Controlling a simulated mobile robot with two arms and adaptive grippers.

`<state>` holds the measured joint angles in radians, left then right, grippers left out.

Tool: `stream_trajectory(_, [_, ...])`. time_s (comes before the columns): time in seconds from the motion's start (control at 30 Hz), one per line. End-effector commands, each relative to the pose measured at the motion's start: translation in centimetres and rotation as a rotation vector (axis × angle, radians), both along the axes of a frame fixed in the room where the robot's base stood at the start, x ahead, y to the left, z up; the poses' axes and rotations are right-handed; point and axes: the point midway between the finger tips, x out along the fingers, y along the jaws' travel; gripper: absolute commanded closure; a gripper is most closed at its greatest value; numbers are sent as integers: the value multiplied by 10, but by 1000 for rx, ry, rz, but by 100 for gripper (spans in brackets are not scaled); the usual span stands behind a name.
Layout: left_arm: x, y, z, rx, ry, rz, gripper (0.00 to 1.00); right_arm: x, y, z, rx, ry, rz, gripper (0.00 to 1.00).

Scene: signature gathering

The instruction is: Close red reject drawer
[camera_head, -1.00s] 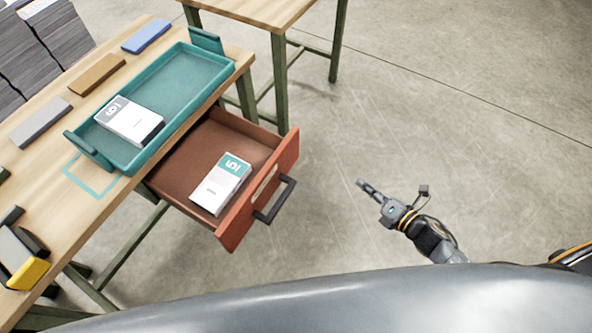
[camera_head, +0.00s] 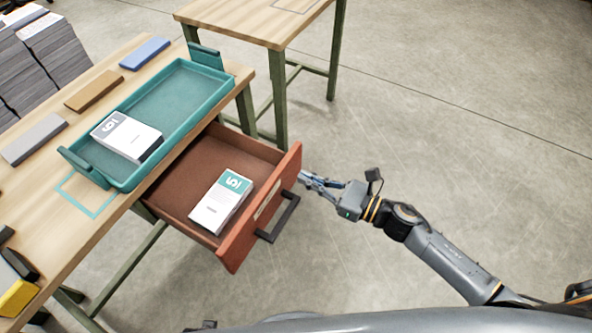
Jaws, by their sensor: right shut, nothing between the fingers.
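The red reject drawer (camera_head: 262,212) is pulled out from under the wooden table, its inside showing. A white booklet with a teal top (camera_head: 221,202) lies in it. The black handle (camera_head: 279,217) is on the drawer's outer front. My right gripper (camera_head: 304,178) is shut and empty, with its fingertips close to the drawer front near its far upper end, beyond the handle. I cannot tell whether they touch the front. My left gripper is not in view.
A teal tray (camera_head: 191,80) with a booklet (camera_head: 126,137) stands on the table (camera_head: 35,190) above the drawer. Coloured blocks lie along the table, and paper stacks (camera_head: 55,50) stand at the far left. A second table (camera_head: 250,20) is behind. The floor to the right is clear.

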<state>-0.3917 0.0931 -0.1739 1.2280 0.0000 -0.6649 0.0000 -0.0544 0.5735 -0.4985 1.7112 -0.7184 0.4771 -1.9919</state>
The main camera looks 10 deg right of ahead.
Motion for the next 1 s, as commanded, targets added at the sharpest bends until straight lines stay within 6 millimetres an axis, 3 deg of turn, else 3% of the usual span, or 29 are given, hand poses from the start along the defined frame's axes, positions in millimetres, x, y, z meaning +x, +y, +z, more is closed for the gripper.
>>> stream_trajectory(0.1, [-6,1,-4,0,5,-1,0,12,15,2,1,-1,0,100])
stream_trajectory(0.3, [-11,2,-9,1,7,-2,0,21,28,0,1,2,-2,100])
stream_trajectory(0.87, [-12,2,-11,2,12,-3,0,26,35,-1,1,0,-1,100])
stream_trajectory(1.0, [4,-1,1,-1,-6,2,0,37,51,-1,2,-2,-1,100])
